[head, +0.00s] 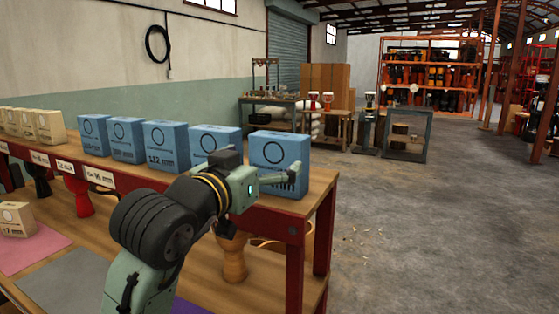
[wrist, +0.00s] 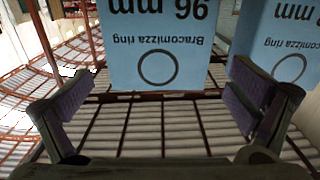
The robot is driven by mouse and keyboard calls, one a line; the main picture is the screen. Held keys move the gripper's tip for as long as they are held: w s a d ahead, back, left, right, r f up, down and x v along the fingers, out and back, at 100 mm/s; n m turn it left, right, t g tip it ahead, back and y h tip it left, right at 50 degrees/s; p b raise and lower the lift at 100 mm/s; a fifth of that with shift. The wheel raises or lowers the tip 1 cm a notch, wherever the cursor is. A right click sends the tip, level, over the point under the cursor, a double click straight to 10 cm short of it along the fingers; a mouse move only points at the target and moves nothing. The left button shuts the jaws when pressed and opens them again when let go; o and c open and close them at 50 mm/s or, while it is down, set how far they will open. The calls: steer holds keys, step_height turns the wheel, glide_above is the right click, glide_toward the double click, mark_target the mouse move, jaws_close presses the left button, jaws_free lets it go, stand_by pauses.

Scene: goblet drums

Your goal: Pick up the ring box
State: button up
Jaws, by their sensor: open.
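The ring box nearest my gripper is a blue carton (head: 280,150) at the right end of the raised shelf, with a circle and dark print on its face. In the wrist view this ring box (wrist: 157,40) appears upside down, reading "Bracomizza ring 96 mm". My gripper (head: 262,168) is in front of it in the head view, open and empty. In the wrist view my gripper (wrist: 150,95) has its fingers spread left and right, with the box face ahead between them. I cannot tell the exact gap. My gripper hides part of the box in the head view.
A second blue box (wrist: 287,45) stands close beside it; in the head view its neighbour (head: 213,140) is to the left, with more blue and cream boxes beyond. A goblet drum (head: 233,258) stands below the shelf (head: 318,192). Open floor (head: 420,230) lies to the right.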

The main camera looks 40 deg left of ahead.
mark_target(274, 159)
steer(key=x, duration=0.1)
steer(key=p+x, duration=0.1)
steer(key=x, duration=0.1)
steer(key=p+x, duration=0.1)
steer(key=x, duration=0.1)
steer(key=shift+w+d+f, duration=0.1)
steer(key=shift+f, duration=0.15)
steer(key=c, duration=1)
